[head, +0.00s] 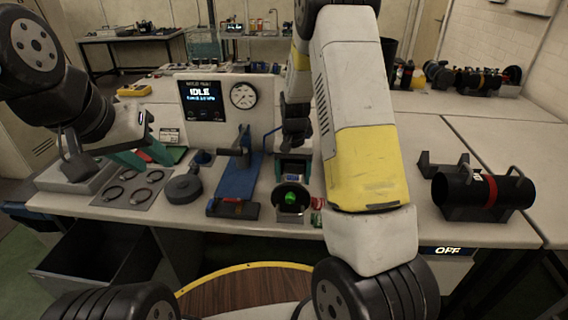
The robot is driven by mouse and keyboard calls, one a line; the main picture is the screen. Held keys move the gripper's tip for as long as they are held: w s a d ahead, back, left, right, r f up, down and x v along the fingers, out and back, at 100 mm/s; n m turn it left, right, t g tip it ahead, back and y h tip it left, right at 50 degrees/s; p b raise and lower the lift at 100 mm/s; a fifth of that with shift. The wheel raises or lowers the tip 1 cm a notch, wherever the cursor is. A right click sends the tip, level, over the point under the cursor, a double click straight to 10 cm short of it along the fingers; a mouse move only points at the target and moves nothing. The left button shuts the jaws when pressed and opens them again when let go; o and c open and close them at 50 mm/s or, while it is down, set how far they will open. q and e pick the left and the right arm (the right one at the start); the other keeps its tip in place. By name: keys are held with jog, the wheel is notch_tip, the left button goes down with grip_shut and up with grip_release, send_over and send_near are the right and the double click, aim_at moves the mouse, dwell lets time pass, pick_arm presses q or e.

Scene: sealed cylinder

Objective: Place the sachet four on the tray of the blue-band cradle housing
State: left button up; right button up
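I cannot make out sachet four or a blue band for certain. A dark cylindrical housing (483,192) with a red band lies in a cradle on the right bench. A small dark open-topped unit (291,197) with a green round front stands at the bench's front centre. My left gripper (100,154) hangs over the left bench, above a grey box and green and red items; its fingers are hard to separate from them. My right gripper (294,136) is over the centre, above and behind the green-fronted unit, partly hidden by my arm; its opening is unclear.
A white panel (204,103) reading IDLE with a dial stands at the back. A blue lever fixture (236,178), a black round part (184,187) and a grey plate with rings (132,187) fill the bench. More banded cylinders (470,80) are back right. Bare bench shows right of my arm.

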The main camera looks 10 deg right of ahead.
aim_at(293, 179)
notch_tip(293, 179, up, 12)
jog(key=s+r+n+t+y, duration=0.1)
jog(key=s+r+t+y, duration=0.15)
jog(key=s+r, duration=0.8)
jog(key=s+a+r+n+t, duration=0.1)
jog(key=s+r+t, duration=0.1)
jog(key=s, duration=0.5)
jog(key=s+a+r+n+t, duration=0.1)
jog(key=s+r, duration=0.2)
jog(key=s, duration=0.4)
jog(key=shift+a+n+t, duration=0.15)
jog(key=shift+n+t, duration=0.2)
jog(key=shift+n, duration=0.05)
